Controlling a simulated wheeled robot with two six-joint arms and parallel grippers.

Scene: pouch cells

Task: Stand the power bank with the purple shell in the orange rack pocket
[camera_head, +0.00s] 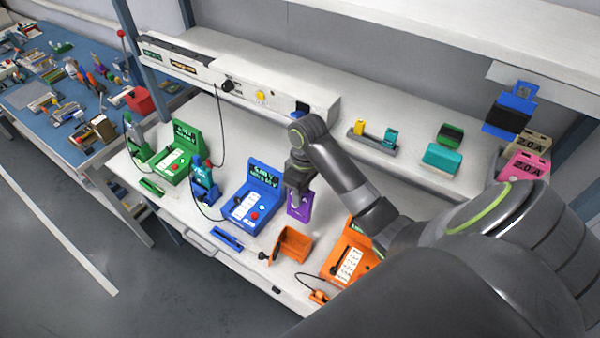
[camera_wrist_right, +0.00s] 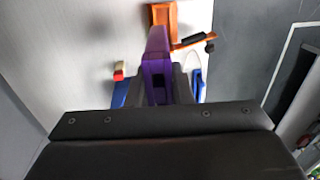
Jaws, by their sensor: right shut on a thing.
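The purple power bank (camera_head: 300,206) hangs upright below my right gripper (camera_head: 299,186) in the head view, above the white bench. My right gripper is shut on it. In the right wrist view the purple power bank (camera_wrist_right: 158,58) stands out between the dark fingers of my right gripper (camera_wrist_right: 158,90). The orange rack pocket (camera_head: 292,245) sits on the bench, in front of and slightly left of the power bank. It also shows in the right wrist view (camera_wrist_right: 172,8), beyond the power bank's far end. The power bank appears apart from the rack. My left gripper is out of view.
A blue tester (camera_head: 252,205) stands left of the power bank, and an orange tester (camera_head: 347,258) stands right of the rack. A green tester (camera_head: 177,155) is farther left. A black probe (camera_head: 263,256) lies beside the rack. A raised shelf (camera_head: 400,165) holds several colored cells.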

